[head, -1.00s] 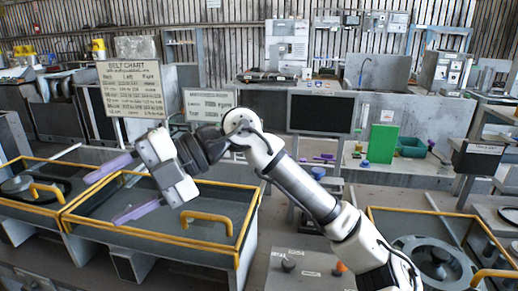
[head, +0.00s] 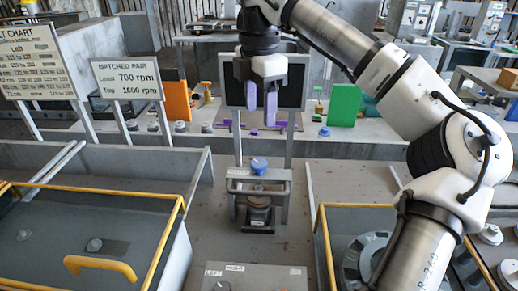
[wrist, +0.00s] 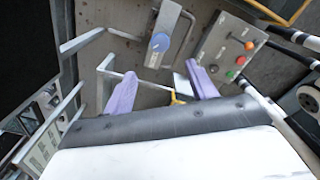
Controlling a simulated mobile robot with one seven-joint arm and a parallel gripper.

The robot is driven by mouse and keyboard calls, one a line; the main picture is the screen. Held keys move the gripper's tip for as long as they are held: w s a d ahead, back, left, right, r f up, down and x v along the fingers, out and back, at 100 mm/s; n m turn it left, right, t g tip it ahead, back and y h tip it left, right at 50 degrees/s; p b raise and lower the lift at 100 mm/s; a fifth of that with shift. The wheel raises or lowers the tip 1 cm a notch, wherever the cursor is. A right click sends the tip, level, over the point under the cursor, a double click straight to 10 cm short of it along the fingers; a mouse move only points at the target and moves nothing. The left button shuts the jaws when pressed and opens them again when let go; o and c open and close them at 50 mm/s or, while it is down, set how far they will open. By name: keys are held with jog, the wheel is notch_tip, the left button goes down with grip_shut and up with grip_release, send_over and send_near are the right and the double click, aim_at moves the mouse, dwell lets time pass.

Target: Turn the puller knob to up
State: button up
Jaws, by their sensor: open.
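The puller (head: 259,190) is a small grey metal frame on the floor plate near the middle of the head view. Its blue round knob (head: 259,165) sits on the top crossbar. A dark round part with a brownish top is beneath it. My gripper (head: 261,112) points down above and apart from the knob, with its two purple fingers open and empty. In the wrist view the blue knob (wrist: 160,42) lies beyond the fingertips of my gripper (wrist: 164,74). The knob's pointer direction is too small to read.
A dark monitor (head: 290,88) stands behind my gripper. A control box (head: 255,278) with LEFT and RIGHT labels is in front; the wrist view shows its coloured buttons (wrist: 235,68). Yellow-railed bays (head: 90,245) flank the puller. A green block (head: 344,105) stands behind right.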

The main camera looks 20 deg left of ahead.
aim_at(259, 163)
notch_tip(259, 163, down, 13)
jog(key=p, duration=0.3)
jog(key=shift+s+r, duration=0.1)
jog(key=c, duration=1)
